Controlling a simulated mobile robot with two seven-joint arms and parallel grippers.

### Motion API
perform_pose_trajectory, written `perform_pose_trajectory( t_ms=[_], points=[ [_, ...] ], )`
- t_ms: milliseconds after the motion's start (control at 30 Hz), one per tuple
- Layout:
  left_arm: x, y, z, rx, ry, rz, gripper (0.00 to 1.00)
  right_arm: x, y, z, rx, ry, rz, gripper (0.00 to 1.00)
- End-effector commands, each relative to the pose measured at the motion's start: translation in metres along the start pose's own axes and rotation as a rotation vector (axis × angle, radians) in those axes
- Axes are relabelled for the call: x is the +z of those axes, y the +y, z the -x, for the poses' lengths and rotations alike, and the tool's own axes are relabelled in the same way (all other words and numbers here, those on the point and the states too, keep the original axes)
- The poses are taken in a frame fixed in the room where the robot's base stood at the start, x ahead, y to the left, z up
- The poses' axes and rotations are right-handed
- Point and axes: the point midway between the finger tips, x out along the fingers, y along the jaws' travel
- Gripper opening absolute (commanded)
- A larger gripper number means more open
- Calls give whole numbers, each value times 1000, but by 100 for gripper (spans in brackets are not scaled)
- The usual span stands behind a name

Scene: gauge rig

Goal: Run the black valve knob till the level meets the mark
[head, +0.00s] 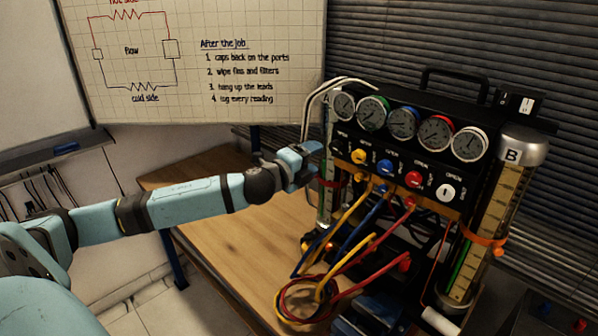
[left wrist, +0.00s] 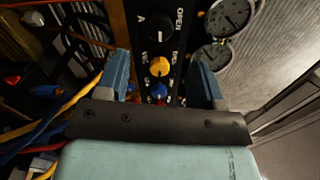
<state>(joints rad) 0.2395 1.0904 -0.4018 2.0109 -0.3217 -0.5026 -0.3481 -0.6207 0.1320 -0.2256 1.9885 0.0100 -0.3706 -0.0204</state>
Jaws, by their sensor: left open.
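My left gripper (head: 308,152) is at the left end of the gauge rig's panel. In the left wrist view the left gripper (left wrist: 158,64) is open, its fingers on either side of the panel strip, with the black knob beyond the tips and nothing held. Tube B (head: 492,215) stands at the right with green in it and an orange band (head: 480,239). Tube A (head: 325,205) is partly hidden. My right gripper is not in view.
Yellow (head: 359,156), blue (head: 385,167), red (head: 413,179) and white (head: 446,192) knobs line the panel below several gauges (head: 403,122). Coloured hoses (head: 345,245) hang in front. The wooden table (head: 225,240) is bare at left. A whiteboard (head: 200,60) stands behind.

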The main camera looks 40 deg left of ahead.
Motion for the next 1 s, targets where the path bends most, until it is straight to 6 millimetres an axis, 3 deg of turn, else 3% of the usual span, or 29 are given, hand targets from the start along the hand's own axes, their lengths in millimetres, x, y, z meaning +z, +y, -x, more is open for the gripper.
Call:
perform_pose_trajectory(
  t_ms=[100,333,1000],
  points=[
    [-2,4,20,3,3,-3,61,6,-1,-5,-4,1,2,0],
    [0,2,40,2,0,-2,61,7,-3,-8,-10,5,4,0],
    [0,0,45,0,0,0,61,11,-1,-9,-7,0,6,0]
  ],
)
